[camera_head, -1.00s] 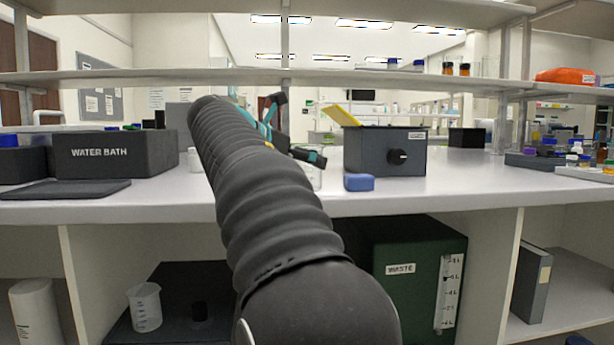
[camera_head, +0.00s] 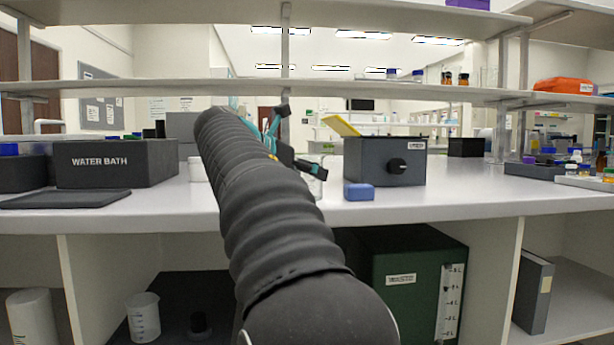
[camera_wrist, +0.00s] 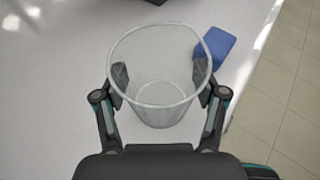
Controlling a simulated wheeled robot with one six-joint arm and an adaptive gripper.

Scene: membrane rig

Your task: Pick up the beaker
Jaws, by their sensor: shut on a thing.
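A clear beaker (camera_wrist: 160,90) stands between the two fingers of my gripper (camera_wrist: 161,80) in the wrist view, with its open rim toward the camera. The finger pads touch its left and right walls, and the gripper is shut on it. In the head view my gripper (camera_head: 294,160) is over the bench, partly hidden behind my arm. The beaker shows there only as a faint clear shape. Whether its base touches the bench is hard to tell. Another beaker (camera_head: 143,317) stands on the lower shelf under the bench.
A blue block (camera_head: 359,192) lies on the bench just right of the held beaker. A dark grey box with a knob (camera_head: 385,162) stands behind it. The water bath (camera_head: 115,163) is at the left. A shelf (camera_head: 330,87) spans above. The front bench edge is near.

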